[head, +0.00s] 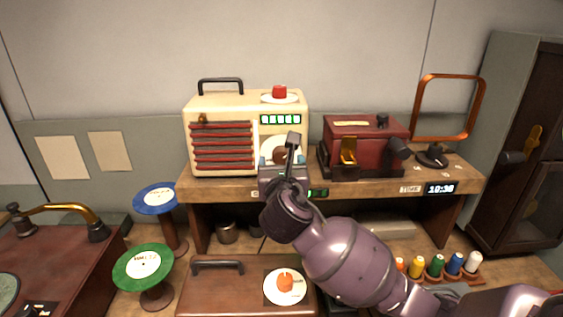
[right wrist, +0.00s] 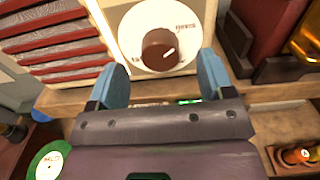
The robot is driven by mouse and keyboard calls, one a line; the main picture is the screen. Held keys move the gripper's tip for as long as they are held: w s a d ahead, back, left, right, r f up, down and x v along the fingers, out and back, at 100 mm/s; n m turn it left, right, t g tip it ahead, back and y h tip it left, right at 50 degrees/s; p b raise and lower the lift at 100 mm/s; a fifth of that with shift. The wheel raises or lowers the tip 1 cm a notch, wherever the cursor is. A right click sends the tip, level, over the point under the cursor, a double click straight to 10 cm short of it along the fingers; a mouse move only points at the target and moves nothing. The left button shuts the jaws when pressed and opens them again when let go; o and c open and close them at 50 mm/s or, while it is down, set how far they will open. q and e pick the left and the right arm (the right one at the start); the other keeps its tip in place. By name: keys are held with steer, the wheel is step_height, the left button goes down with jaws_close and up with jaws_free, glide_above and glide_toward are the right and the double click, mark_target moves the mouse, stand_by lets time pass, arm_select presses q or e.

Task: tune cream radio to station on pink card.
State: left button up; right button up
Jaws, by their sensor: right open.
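The cream radio (head: 194,107) stands on the wooden shelf, with red slats and a lit display (head: 280,119) whose digits are too small to read. Its brown knob (right wrist: 160,50) has a white pointer line aimed up and right, on a white dial. In the head view my arm partly covers this knob (head: 281,155). My right gripper (head: 281,161) is open before the dial; in the right wrist view its blue fingers (right wrist: 162,79) are spread below and to either side of the knob. Contact is not visible. I cannot make out a pink card. My left gripper is not in view.
A red box with a brass lever (head: 348,150) stands right of the radio. A red knob (head: 279,91) tops the radio. Below are a brown case (head: 215,290), blue (head: 155,198) and green (head: 143,267) discs on stands, and several thread spools (head: 437,266).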

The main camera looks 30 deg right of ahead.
steer(key=shift+v, duration=2.95)
